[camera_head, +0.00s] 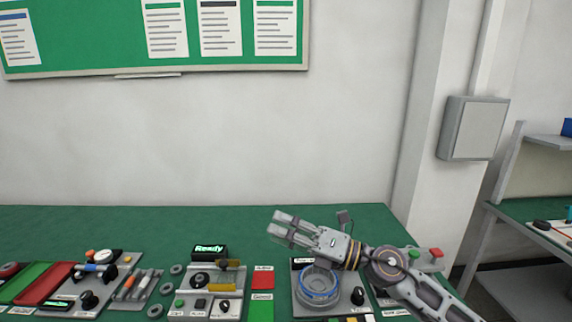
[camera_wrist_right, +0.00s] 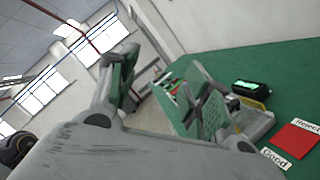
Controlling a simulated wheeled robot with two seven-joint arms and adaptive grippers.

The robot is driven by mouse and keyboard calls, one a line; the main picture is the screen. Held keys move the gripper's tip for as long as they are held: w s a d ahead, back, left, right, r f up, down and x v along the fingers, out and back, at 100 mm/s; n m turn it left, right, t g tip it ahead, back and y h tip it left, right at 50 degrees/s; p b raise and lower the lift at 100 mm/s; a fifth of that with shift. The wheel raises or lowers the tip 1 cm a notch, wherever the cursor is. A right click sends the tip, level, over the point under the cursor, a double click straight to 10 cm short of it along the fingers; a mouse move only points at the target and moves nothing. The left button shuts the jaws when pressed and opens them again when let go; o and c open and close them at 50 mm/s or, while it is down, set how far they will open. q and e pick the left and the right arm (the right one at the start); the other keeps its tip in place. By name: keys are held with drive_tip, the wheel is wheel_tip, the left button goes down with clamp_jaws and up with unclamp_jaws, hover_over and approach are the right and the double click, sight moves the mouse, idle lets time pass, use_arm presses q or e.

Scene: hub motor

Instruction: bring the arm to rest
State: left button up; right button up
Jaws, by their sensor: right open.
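My right gripper (camera_head: 283,229) is in the head view, raised above the green table at lower centre right. Its fingers point left and are apart, with nothing between them. The forearm comes in from the lower right. In the right wrist view the two fingers of my right gripper (camera_wrist_right: 160,90) stand apart, with the room and the table behind them. My left gripper is in neither view. Below the right arm is a grey fixture with a round hub part (camera_head: 319,290), partly covered by the arm.
The green table (camera_head: 150,225) is bare along its back. A station with a lit "Ready" display (camera_head: 209,249) stands left of the gripper. Red and green pads (camera_head: 263,281) lie beside it. A grey wall box (camera_head: 473,128) hangs at right.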

drive_tip(key=w+d+f+m+t+h, duration=0.3)
drive_tip(key=d+m+t+h, duration=0.35)
drive_tip(key=m, duration=0.65)
drive_tip(key=w+d+f+m+t+h, duration=0.2)
drive_tip(key=d+f+m+t+h, duration=0.35)
drive_tip(key=m, duration=0.75)
drive_tip(key=s+d+f+m+g+h, duration=0.5)
drive_tip(key=d+f+m+h, duration=0.3)
drive_tip(key=f, duration=0.5)
drive_tip(key=s+d+f+m+g+y, duration=0.1)
drive_tip(key=s+f+m+g, duration=0.1)
drive_tip(key=s+f+g, duration=0.6)
drive_tip(key=s+d+f+m+g, duration=0.1)
drive_tip(key=s+d+f+g, duration=0.1)
drive_tip(key=s+f, duration=0.8)
drive_tip(key=s+d+f+g, duration=0.1)
drive_tip(key=s+f, duration=0.1)
drive_tip(key=f, duration=1.2)
drive_tip(key=s+d+f, duration=0.1)
drive_tip(key=s+f, duration=0.1)
drive_tip(key=f, duration=1.2)
drive_tip(key=s+d+f, duration=0.4)
drive_tip(key=s+f, duration=0.6)
drive_tip(key=s+d+f+g, duration=0.1)
drive_tip(key=s+d+f, duration=0.3)
drive_tip(key=s+f, duration=0.6)
drive_tip(key=shift+s+f+h+p, duration=0.3)
drive_tip(key=shift+s, duration=0.25)
